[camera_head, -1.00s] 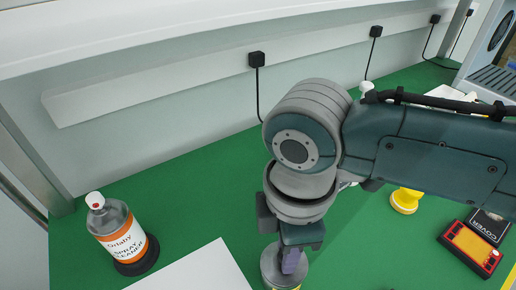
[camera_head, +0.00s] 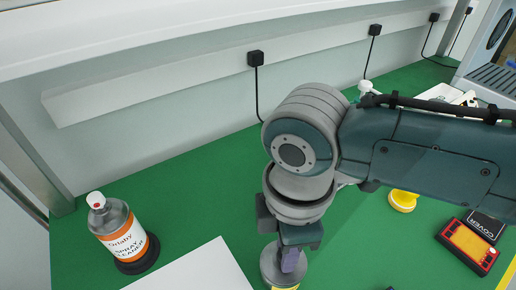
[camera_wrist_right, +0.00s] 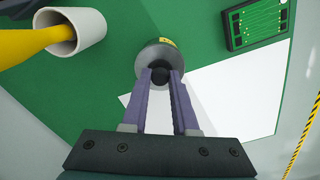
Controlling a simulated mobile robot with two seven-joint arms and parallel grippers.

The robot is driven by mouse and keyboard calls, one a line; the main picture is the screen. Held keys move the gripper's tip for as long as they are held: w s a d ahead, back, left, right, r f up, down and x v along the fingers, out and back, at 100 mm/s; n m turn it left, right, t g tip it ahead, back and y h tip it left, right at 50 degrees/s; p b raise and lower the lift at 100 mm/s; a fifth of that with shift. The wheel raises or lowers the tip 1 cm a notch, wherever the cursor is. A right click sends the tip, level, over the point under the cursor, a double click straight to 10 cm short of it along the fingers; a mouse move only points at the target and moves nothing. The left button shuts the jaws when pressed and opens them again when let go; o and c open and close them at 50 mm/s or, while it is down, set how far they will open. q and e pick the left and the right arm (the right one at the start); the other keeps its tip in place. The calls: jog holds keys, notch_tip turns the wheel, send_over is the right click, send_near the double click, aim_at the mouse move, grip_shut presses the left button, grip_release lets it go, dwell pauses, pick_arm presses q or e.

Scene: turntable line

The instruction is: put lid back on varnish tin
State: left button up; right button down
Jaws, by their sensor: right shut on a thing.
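The varnish tin (camera_head: 271,268) is a grey cylinder with a yellow band low down, at the bottom edge of the head view. My right gripper (camera_head: 290,264) reaches down over it and hides part of its top. In the right wrist view, the grey round lid (camera_wrist_right: 152,58) shows beyond my purple fingers. My right gripper (camera_wrist_right: 160,82) is shut on the lid's dark knob (camera_wrist_right: 160,76). The lid lines up over the tin, but I cannot tell whether it is fully seated. My left gripper is not in view.
An orange-labelled spray cleaner bottle (camera_head: 122,238) stands at the left. A white sheet (camera_head: 195,272) lies left of the tin. A yellow round object (camera_head: 403,201) and a yellow-orange meter (camera_head: 467,245) are at the right. A pale cup (camera_wrist_right: 88,28) shows in the wrist view.

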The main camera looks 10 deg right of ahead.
jog(key=shift+c, duration=0.6)
grip_release()
jog(key=shift+r+p, duration=0.9)
jog(key=shift+p, duration=0.1)
notch_tip(320, 180, up, 5)
jog(key=p, duration=0.5)
jog(key=shift+r+p, duration=0.15)
jog(key=shift+p, duration=0.25)
